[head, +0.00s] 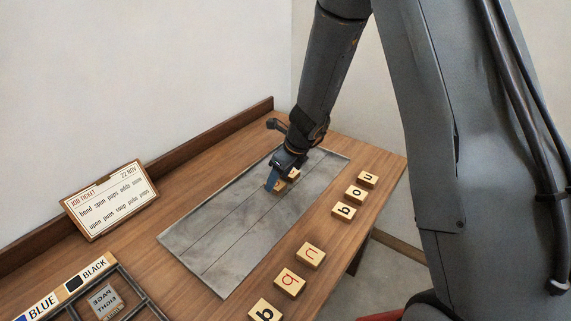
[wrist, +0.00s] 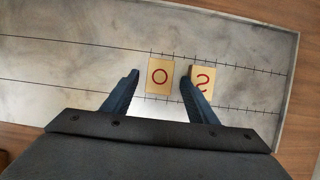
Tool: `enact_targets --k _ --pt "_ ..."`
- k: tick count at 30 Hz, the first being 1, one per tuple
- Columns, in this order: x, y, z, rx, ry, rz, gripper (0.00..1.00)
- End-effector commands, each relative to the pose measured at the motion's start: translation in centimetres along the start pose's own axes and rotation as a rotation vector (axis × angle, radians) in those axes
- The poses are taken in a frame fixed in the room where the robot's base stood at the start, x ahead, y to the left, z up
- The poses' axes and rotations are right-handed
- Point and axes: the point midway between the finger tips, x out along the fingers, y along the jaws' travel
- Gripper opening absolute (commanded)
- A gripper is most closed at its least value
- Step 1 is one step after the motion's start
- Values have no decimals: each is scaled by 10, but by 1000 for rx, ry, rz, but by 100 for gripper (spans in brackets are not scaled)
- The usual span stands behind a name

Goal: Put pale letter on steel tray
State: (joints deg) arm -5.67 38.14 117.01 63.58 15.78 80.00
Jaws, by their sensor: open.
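The grey steel tray (head: 215,245) lies flat on the wooden bench, with ruled lines along it. My gripper (head: 274,186) is low over its far part. In the head view my gripper mostly hides these blocks.
Several pale letter blocks lie along the bench's right side, among them a dark o (head: 356,194), a red-lettered one (head: 310,254) and a dark b (head: 344,212). A job ticket (head: 110,198) leans at the back left. A compartmented case (head: 75,287) stands front left.

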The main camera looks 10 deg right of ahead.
Motion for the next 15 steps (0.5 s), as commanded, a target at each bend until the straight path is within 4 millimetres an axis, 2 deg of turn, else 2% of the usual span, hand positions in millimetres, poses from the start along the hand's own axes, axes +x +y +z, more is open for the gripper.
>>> enact_targets --k 3,9,15 --pt "-28 -1 1 0 -3 -2 53" --pt "-68 0 1 -1 -2 -1 53" --pt "-94 0 0 0 -1 0 53"
